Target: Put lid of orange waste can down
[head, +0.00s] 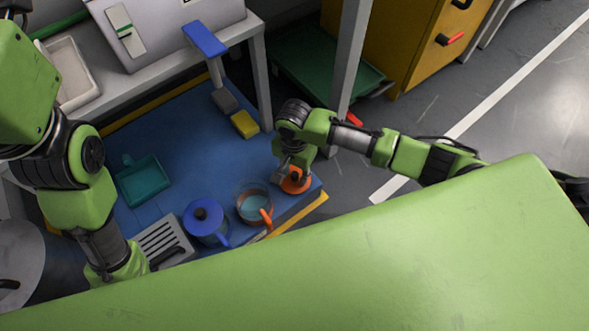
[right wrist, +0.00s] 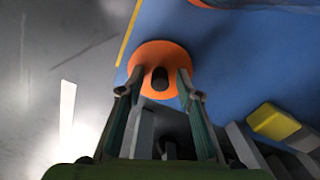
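The orange lid (head: 299,186), a round disc with a dark knob, appears to lie flat on the blue surface near its right edge. It also shows in the right wrist view (right wrist: 148,55). My right gripper (right wrist: 160,92) is above it, fingers apart on either side of the knob, with gaps visible. In the head view my right gripper (head: 290,166) partly hides the lid. The orange waste can (head: 252,203), clear with an orange handle, stands uncovered just left of the lid. My left gripper, low at the left, is mostly hidden.
A can with a blue lid (head: 203,215) stands left of the orange can. A grey slotted tray (head: 163,242) and a teal tray (head: 143,182) are farther left. A yellow block (head: 244,124) lies behind. A table leg (head: 350,60) stands behind my right arm.

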